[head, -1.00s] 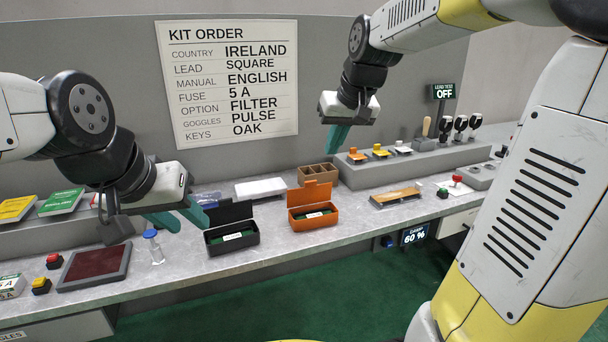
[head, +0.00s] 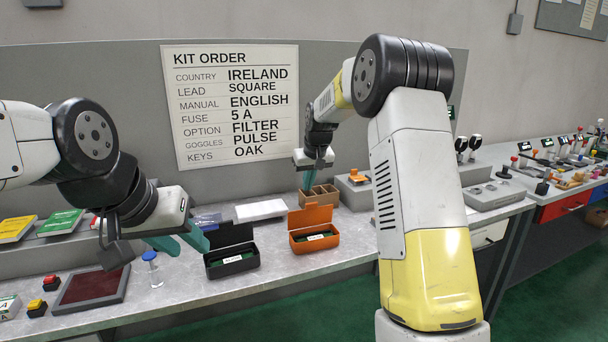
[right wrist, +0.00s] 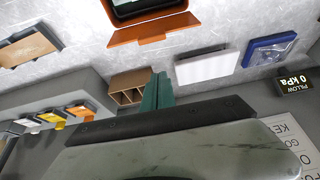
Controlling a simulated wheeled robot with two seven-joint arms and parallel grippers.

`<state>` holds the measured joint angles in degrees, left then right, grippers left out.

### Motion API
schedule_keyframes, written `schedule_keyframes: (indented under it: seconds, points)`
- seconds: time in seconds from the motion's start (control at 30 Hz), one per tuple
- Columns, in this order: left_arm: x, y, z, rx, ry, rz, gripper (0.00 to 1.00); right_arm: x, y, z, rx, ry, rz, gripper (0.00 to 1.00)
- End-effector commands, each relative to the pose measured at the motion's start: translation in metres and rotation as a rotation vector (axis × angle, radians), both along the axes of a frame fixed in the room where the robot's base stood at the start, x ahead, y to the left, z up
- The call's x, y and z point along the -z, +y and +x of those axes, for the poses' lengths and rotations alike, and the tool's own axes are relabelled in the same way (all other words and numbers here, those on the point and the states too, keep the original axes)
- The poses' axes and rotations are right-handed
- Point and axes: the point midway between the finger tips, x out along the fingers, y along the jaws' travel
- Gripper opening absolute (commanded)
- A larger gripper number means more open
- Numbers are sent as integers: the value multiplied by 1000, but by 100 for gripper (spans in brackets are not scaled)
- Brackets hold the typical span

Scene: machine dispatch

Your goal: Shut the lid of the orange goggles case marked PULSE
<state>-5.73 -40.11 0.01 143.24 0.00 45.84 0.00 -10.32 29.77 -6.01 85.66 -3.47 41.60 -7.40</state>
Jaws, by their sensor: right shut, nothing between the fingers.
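The orange goggles case (head: 316,246) stands on the bench with its lid (head: 310,214) tilted up and open at the back. Dark green contents and a white label show at its front; the label is too small to read. The lid (right wrist: 152,28) also shows at the top of the right wrist view. My right gripper (head: 308,182) is shut and empty, above and behind the raised lid; its teal fingers (right wrist: 158,92) are apart from it. My left gripper (head: 182,243) is open and empty, left of the black case.
A black case (head: 232,262) with its lid up stands just left of the orange one. A compartmented brown box (head: 322,197) is behind the orange case. A white block (head: 261,210) lies behind the black case. A small bottle (head: 152,270) stands near my left gripper.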

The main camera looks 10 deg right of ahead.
Motion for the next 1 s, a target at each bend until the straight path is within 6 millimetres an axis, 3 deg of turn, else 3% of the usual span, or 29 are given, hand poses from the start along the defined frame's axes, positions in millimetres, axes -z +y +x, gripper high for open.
schedule_keyframes:
  seconds: [0.13, 0.43, 1.0]
  points:
    - [0, 0, 0, 0, 0, 0, 36, 30, 3, 13, 1, 2, 0, 0]
    - [0, 0, 0, 0, 0, 0, 36, 29, -6, -23, 1, -1, 1, 0]
    - [0, 0, 0, 0, 0, 0, 36, 30, -7, -29, 1, -15, 4, 0]
